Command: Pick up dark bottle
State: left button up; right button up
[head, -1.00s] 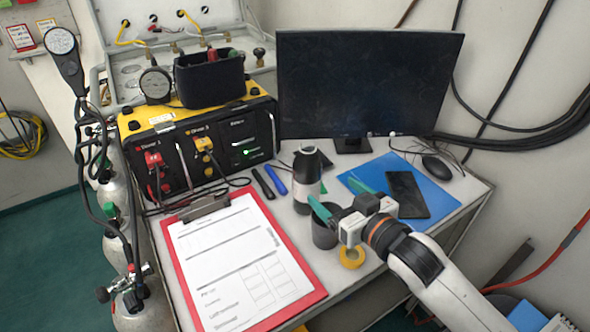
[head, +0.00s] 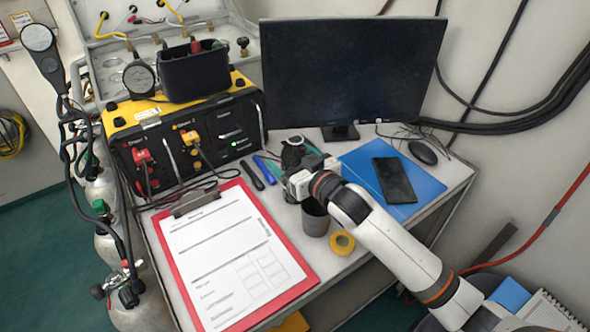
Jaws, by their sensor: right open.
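The dark bottle (head: 292,152) stands upright on the table in front of the monitor. Its black top shows, and my right gripper hides most of its body. My right gripper (head: 293,158) is open, with one green finger to the left of the bottle and the other to its right. I cannot tell whether either finger touches it. My left gripper is not in view.
A grey cup (head: 315,218) and a yellow tape roll (head: 342,242) sit just in front of the gripper. A red clipboard (head: 303,266) lies to the left. Two markers (head: 252,175) lie beside the bottle. A phone (head: 394,180) rests on a blue mat (head: 425,182). The monitor (head: 345,75) stands behind.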

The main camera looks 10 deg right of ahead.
jog(key=shift+w+a+f, duration=0.1)
jog(key=shift+w+a, duration=0.1)
jog(key=shift+w, duration=0.2)
jog(key=shift+c, duration=0.2)
jog(key=c, duration=1.4)
jog(key=shift+r, duration=0.25)
jog(key=shift+r, duration=4.8)
jog(key=shift+r, duration=0.1)
